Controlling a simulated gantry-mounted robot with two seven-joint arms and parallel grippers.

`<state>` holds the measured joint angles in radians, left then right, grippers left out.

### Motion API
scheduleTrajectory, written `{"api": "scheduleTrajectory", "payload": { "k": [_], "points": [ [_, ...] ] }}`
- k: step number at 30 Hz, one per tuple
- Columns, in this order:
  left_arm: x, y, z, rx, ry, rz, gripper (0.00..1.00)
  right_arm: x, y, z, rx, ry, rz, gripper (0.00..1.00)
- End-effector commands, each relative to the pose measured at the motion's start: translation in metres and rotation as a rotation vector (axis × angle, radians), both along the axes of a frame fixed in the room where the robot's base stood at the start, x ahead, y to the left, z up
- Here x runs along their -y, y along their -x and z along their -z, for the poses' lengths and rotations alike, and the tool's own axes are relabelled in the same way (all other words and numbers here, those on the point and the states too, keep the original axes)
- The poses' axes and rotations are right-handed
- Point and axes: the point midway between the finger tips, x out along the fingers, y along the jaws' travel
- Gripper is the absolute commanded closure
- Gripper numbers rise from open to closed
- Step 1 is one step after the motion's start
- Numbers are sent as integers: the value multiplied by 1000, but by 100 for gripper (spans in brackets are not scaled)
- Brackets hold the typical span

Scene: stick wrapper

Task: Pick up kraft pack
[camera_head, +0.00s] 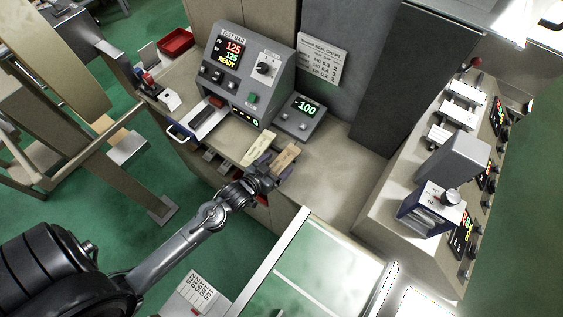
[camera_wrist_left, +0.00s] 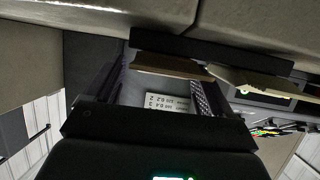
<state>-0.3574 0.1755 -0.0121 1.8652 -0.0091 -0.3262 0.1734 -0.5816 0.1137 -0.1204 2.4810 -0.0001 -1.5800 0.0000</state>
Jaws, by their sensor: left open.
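The kraft pack (camera_head: 286,156), a small flat brown piece, lies at the front edge of the beige worktop. My left gripper (camera_head: 270,168) reaches up to it from the lower left, with its jaws open. In the left wrist view the open gripper (camera_wrist_left: 152,90) has one finger on each side of the picture's middle. The brown pack (camera_wrist_left: 168,65) shows there just beyond the gap between the fingertips. I cannot tell whether a finger touches it. A longer, paler pack (camera_head: 258,148) lies just left of the kraft pack. My right gripper is not in view.
The grey tester (camera_head: 247,75) reading READY stands behind the packs, with a small display box (camera_head: 300,117) beside it. A red tray (camera_head: 175,42) is at the back left. The worktop (camera_head: 335,178) right of the packs is clear. A sloped equipment bench (camera_head: 395,215) stands at the right.

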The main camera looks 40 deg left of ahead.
Motion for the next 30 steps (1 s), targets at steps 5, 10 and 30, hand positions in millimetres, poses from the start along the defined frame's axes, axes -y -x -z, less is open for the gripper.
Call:
{"api": "scheduleTrajectory", "payload": {
  "k": [5, 10, 30],
  "points": [
    [0, -12, 6, -1, 0, 0, 17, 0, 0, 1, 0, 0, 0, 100],
    [0, -13, 6, 0, -1, 0, 17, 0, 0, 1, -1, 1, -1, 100],
    [0, -13, 5, 0, -1, 0, 72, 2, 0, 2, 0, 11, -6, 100]
  ]
}}
